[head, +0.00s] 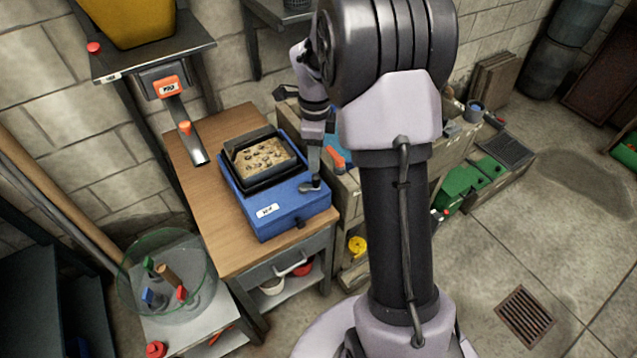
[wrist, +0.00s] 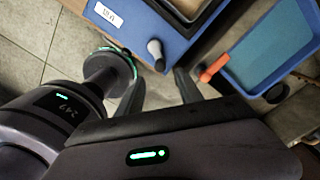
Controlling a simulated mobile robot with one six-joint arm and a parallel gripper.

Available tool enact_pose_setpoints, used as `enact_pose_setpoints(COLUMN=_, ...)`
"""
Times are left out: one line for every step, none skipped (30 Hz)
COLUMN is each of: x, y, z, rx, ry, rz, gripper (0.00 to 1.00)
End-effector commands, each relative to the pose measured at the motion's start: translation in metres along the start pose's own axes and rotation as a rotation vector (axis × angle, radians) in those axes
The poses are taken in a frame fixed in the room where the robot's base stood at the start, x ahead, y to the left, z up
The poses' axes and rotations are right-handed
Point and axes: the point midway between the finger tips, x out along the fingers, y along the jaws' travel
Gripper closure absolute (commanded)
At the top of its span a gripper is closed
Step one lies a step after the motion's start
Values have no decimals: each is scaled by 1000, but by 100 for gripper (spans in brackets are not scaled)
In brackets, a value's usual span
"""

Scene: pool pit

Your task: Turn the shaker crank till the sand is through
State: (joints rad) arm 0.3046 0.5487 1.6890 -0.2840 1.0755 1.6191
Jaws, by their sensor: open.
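The shaker (head: 285,213) is a blue box with a white label on a wooden table. A black-framed tray (head: 250,180) of sand with dark lumps sits on top. Its crank (head: 310,186), a dark arm with a grey knob, is at the box's right side. In the wrist view the grey crank knob (wrist: 155,48) stands beside the blue box (wrist: 125,22). My gripper (wrist: 158,88) is open and empty, its two fingers pointing toward the knob, which lies beyond and roughly between the tips.
A hopper (head: 130,22) with an orange-tagged chute (head: 182,118) stands behind the table. A blue tray (wrist: 268,42) and an orange handle (wrist: 213,68) lie close to my right finger. Open floor lies right.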

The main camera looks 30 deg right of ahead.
Motion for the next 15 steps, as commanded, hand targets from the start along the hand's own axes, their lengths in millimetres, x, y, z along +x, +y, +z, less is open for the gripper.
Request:
enact_pose_setpoints(x=22, y=0, z=0, rx=-1, ry=1, rz=2, gripper=57)
enact_pose_setpoints(x=30, y=0, z=0, rx=0, ry=0, rz=3, gripper=57)
enact_pose_setpoints(x=41, y=0, z=0, rx=1, ry=0, rz=2, gripper=57)
enact_pose_setpoints(x=49, y=0, z=0, rx=0, ry=0, rz=2, gripper=57)
enact_pose_setpoints(x=56, y=0, z=0, rx=0, ry=1, rz=2, gripper=57)
enact_pose_setpoints(x=64, y=0, z=0, rx=-1, ry=1, rz=2, gripper=57)
enact_pose_setpoints(x=70, y=0, z=0, rx=-1, ry=0, rz=1, gripper=57)
enact_pose_setpoints(x=74, y=0, z=0, rx=-1, ry=0, rz=1, gripper=57)
enact_pose_setpoints(x=80, y=0, z=0, rx=-1, ry=0, rz=0, gripper=57)
enact_pose_setpoints(x=83, y=0, z=0, rx=0, ry=0, rz=0, gripper=57)
enact_pose_setpoints(x=85, y=0, z=0, rx=0, ry=-1, rz=0, gripper=57)
enact_pose_setpoints(x=88, y=0, z=0, rx=0, ry=-1, rz=0, gripper=57)
enact_pose_setpoints(x=88, y=0, z=0, rx=0, ry=-1, rz=0, gripper=57)
enact_pose_setpoints(x=89, y=0, z=0, rx=0, ry=-1, rz=-1, gripper=57)
enact_pose_setpoints(x=89, y=0, z=0, rx=0, ry=-1, rz=-1, gripper=57)
